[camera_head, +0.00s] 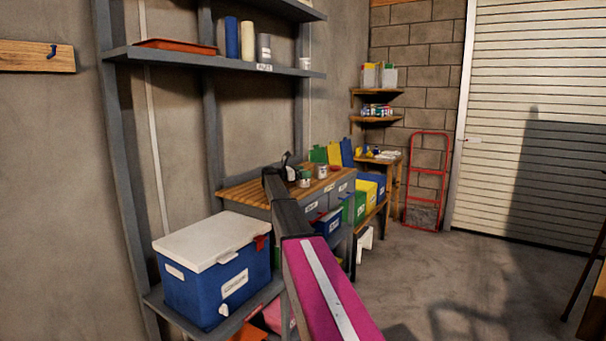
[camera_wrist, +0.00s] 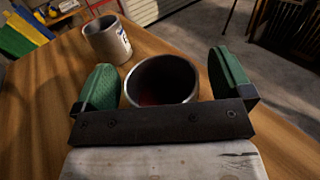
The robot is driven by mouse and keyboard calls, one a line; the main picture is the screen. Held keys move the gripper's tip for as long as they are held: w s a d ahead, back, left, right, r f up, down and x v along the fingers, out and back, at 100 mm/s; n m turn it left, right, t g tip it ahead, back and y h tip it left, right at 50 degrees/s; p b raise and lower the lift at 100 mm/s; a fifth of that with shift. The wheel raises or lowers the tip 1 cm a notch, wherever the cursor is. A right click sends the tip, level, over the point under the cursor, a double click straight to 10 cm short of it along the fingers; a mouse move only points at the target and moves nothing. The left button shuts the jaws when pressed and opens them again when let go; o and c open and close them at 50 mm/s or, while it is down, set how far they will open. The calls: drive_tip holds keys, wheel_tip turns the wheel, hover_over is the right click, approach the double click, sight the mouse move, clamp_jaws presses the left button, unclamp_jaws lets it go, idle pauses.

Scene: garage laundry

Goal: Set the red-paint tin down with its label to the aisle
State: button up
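In the wrist view an open grey tin (camera_wrist: 162,82) with a dark red inside stands between the two green fingertips of my gripper (camera_wrist: 166,85). The left finger is close to the tin's side, and a narrow gap shows at the right finger. The tin appears to stand on the wooden worktop (camera_wrist: 60,105). No label shows on it; its near side is hidden by my gripper. A second grey tin (camera_wrist: 107,40) with a label on its right side stands beyond it to the left. In the head view my gripper (camera_head: 288,170) is small and dark over the worktop.
In the head view tins (camera_head: 305,178) stand close beside my gripper on the worktop. A blue cooler with a white lid (camera_head: 212,240) sits at the front left. Grey shelving (camera_head: 215,60) rises behind. The concrete floor (camera_head: 480,270) at right is mostly clear.

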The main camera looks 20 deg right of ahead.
drive_tip(key=shift+a+r, duration=0.1)
drive_tip(key=shift+a, duration=0.15)
drive_tip(key=a, duration=1.1)
drive_tip(key=shift+s+a, duration=0.2)
drive_tip(key=shift+a, duration=0.05)
drive_tip(key=shift+d, duration=0.1)
